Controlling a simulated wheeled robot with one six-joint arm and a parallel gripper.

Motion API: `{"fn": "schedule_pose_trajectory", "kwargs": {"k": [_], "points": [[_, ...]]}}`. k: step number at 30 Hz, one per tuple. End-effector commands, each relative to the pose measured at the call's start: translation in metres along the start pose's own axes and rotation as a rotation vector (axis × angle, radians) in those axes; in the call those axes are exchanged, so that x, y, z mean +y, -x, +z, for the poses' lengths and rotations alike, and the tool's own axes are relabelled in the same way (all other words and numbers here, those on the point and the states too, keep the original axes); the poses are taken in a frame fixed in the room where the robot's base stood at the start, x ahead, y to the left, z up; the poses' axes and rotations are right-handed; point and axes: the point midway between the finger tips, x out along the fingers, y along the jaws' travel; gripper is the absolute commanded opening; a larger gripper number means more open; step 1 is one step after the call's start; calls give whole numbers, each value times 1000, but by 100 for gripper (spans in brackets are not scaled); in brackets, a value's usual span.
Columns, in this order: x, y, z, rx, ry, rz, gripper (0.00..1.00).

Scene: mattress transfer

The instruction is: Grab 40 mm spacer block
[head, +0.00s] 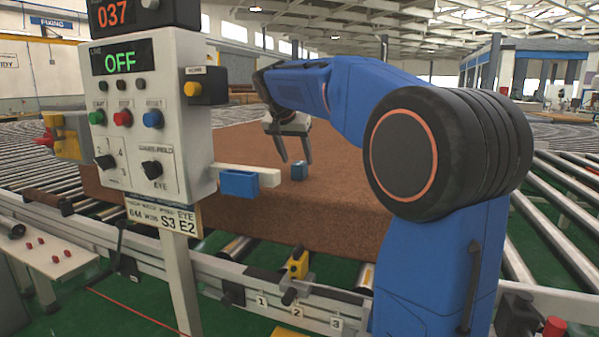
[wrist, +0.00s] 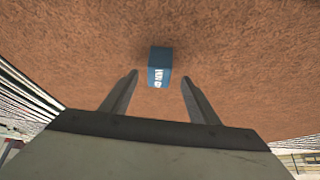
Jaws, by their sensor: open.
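A small blue block (head: 299,170) with pale lettering rests on or against the brown mattress (head: 240,145); I take it for the spacer block. In the wrist view the blue block (wrist: 160,67) lies ahead of the fingertips, roughly centred between them. My gripper (head: 295,160) is open and empty, fingers pointing down toward the mattress. In the wrist view my gripper (wrist: 158,82) shows both fingers apart, one to each side of the block, with neither touching it. The lettering is too small to read surely.
A grey control box (head: 165,120) reading OFF stands at the left on a post. A blue box on a white bracket (head: 239,183) juts from it near the block. A metal rail (head: 215,282) with numbered tags runs in front. Roller conveyors (head: 35,140) lie around the mattress.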

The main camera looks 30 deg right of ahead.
Motion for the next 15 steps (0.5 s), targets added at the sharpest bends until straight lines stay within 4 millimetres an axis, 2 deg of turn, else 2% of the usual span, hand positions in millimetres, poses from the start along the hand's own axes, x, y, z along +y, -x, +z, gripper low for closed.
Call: {"fn": "schedule_pose_trajectory", "kwargs": {"k": [5,15], "points": [[0,-8,0,0,0,0,55],[2,-50,1,-1,0,1,55]]}}
